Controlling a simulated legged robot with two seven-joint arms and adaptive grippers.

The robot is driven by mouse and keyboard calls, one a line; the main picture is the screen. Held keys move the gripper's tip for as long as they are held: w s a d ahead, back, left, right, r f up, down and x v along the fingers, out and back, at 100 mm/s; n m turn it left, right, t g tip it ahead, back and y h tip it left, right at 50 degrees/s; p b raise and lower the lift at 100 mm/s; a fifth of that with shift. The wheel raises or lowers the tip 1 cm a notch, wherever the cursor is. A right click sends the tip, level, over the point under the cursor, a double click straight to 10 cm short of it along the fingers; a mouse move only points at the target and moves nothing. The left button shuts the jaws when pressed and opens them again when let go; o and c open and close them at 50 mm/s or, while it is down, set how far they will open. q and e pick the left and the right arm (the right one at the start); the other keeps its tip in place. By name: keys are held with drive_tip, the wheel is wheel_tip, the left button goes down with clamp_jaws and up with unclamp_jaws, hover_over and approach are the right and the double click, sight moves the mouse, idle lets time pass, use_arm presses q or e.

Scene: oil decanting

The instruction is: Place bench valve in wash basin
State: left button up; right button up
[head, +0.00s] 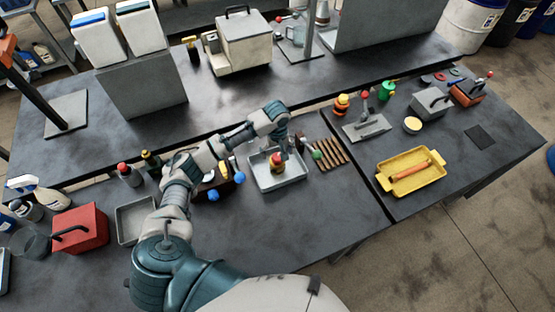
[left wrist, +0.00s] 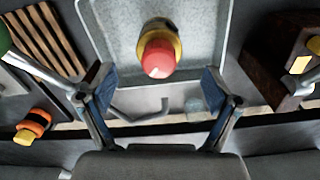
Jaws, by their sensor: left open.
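The bench valve (head: 277,161), with a red top and a yellow collar, stands inside a light grey rectangular tray (head: 297,178) that appears to be the wash basin. In the left wrist view, the valve (left wrist: 158,52) stands near the middle of the picture, on the bare floor of the basin (left wrist: 105,22). My left gripper (head: 284,148) is above the basin, close to the valve. In the left wrist view, its fingers (left wrist: 159,88) are spread apart, with clear gaps between them and the valve. My right gripper does not show.
A wooden slatted rack (head: 331,154) lies right of the basin. A brown block with blue knobs (head: 213,189) is left of it. An empty grey tray (head: 128,215) and a red box (head: 78,232) stand further left. A yellow tray (head: 430,182) is on the right table.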

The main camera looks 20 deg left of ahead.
use_arm(q)
wheel_tip(320, 180, up, 5)
drive_tip(key=shift+f, duration=0.1)
idle(0.7)
